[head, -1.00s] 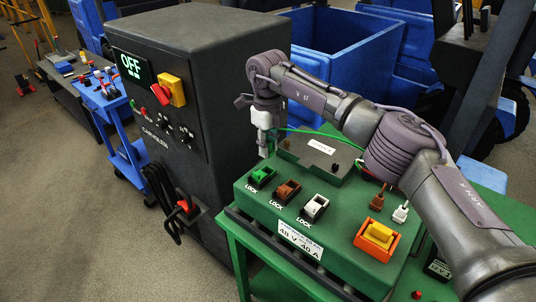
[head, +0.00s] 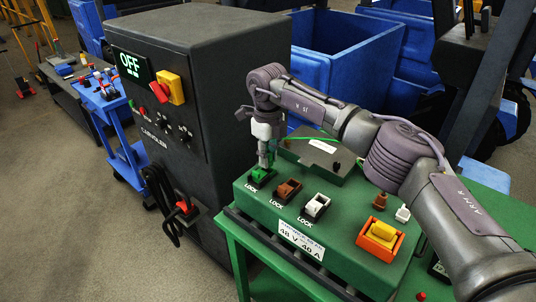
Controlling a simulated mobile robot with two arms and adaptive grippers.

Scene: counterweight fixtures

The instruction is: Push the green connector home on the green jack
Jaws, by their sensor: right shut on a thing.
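The green jack (head: 259,180) is the leftmost of three jacks on the front of the green box. My right gripper (head: 266,162) points down right over it, shut on the small green connector (head: 270,157). A thin green cable runs from there to the right behind my arm. The connector is mostly hidden by the fingers and looks to be at the jack's top. I cannot tell how deep it sits in the jack. My left gripper is out of view.
Brown (head: 287,190) and white (head: 315,207) jacks stand to the right of the green one. Brown (head: 380,201) and white (head: 403,214) plugs and a yellow-orange switch (head: 380,237) are further right. A dark cabinet (head: 200,100) showing OFF stands close on the left.

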